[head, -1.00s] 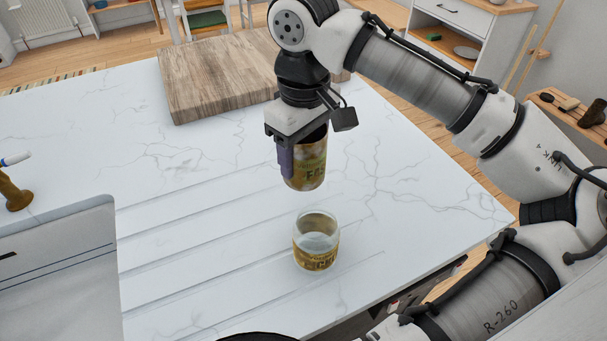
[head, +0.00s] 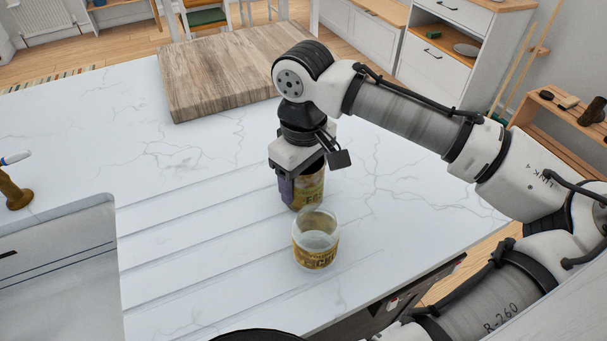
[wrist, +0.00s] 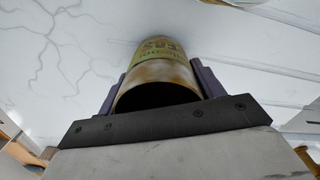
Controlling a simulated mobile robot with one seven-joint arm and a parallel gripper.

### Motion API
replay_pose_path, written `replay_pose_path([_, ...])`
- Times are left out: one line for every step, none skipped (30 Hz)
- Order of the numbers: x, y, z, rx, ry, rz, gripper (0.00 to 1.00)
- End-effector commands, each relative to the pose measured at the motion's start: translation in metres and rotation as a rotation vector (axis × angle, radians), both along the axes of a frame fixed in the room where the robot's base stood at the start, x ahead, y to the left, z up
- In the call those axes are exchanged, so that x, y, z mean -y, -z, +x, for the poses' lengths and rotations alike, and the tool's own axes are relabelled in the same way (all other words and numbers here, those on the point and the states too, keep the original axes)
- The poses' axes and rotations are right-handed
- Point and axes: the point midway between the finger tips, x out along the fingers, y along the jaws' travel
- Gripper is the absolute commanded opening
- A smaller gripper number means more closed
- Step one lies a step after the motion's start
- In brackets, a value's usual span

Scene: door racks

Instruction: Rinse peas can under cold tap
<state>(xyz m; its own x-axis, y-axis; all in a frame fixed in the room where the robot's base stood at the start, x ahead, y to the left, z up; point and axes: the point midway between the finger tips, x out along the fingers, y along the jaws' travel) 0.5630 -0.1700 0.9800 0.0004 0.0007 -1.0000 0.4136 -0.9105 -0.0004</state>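A brown and gold can with lettering that looks like "EAS", likely the peas can (head: 311,189), is upright in my gripper (head: 303,185). In the wrist view, the can (wrist: 158,68) lies between both dark purple fingers of my gripper (wrist: 155,85), its dark open top toward the camera. The can's base is low, at or just above the white counter; I cannot tell if it touches. A brass tap part (head: 15,192) with a white, blue-tipped handle stands at the far left, partly out of frame. The sink (head: 60,260) is below it.
A glass jar (head: 316,240) with a gold label stands just in front of the can, hiding its lower edge. A wooden board (head: 215,85) lies behind on the counter. The grooved counter (head: 190,230) between jar and sink is clear.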

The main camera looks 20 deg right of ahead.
Motion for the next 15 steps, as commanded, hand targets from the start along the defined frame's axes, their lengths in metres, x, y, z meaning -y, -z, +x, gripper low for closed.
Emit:
replay_pose_path([0.0,-0.0004,0.0,0.0,0.0,0.0,0.74])
replay_pose_path([0.0,-0.0004,0.0,0.0,0.0,0.0,0.78])
replay_pose_path([0.0,-0.0004,0.0,0.0,0.0,0.0,0.83])
replay_pose_path([0.0,-0.0004,0.0,0.0,0.0,0.0,0.83])
replay_pose_path([0.0,-0.0005,0.0,0.0,0.0,0.0,0.83])
replay_pose_path([0.0,-0.0005,0.0,0.0,0.0,0.0,0.83])
replay_pose_path([0.0,-0.0005,0.0,0.0,0.0,0.0,0.83])
replay_pose_path([0.0,-0.0005,0.0,0.0,0.0,0.0,0.83])
replay_pose_path([0.0,-0.0005,0.0,0.0,0.0,0.0,0.83])
replay_pose_path([0.0,-0.0006,0.0,0.0,0.0,0.0,0.83])
replay_pose_path([0.0,-0.0009,0.0,0.0,0.0,0.0,0.83])
replay_pose_path([0.0001,-0.0019,0.0,0.0,0.0,-0.001,0.83])
replay_pose_path([0.0001,-0.0033,-0.0001,0.0,0.0,-0.001,0.83])
replay_pose_path([0.0002,-0.0051,0.0,0.0,0.0,-0.002,0.83])
replay_pose_path([-0.0001,-0.0078,0.0004,0.0,0.0,-0.001,0.83])
